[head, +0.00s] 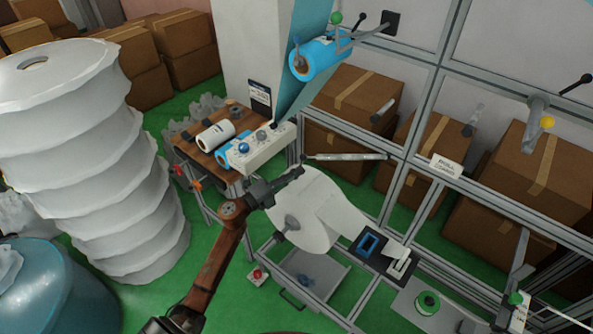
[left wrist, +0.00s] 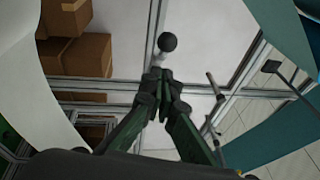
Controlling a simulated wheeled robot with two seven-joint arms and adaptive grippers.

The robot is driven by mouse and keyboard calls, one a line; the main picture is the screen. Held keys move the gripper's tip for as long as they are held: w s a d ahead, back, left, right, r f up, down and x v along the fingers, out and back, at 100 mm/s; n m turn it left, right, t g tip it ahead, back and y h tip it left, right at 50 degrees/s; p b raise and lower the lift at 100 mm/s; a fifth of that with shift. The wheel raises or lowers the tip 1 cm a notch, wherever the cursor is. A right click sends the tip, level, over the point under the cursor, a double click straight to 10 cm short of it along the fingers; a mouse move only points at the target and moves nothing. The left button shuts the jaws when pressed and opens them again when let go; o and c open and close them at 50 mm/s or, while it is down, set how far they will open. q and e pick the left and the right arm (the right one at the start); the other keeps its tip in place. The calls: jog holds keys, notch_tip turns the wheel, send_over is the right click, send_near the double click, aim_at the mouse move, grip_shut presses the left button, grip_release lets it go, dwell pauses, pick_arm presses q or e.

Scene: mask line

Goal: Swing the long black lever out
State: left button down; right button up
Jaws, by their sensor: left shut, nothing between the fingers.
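My left gripper (head: 298,171) is shut and empty in front of the machine, beside the white roll. In the left wrist view its fingertips (left wrist: 160,78) meet. A dark ball knob (left wrist: 168,42) on a pale stem shows just beyond them; I see no contact. A long grey bar (head: 347,157) with dark ends lies right of the gripper in the head view. A black-knobbed lever (head: 574,84) sits on the frame at the far right. I cannot tell which is the task's lever. My right gripper is not in view.
A white roll (head: 312,222) sits below and right of the gripper. A blue roll (head: 320,56) hangs above. A white control box (head: 262,145) stands behind the gripper. Stacked white rolls (head: 95,160) fill the left. Grey frame rails (head: 408,165) and boxes stand right.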

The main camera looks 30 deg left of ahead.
pick_arm(q)
jog(key=d+v, duration=0.1)
jog(key=v, duration=1.1)
jog(key=shift+s, duration=0.45)
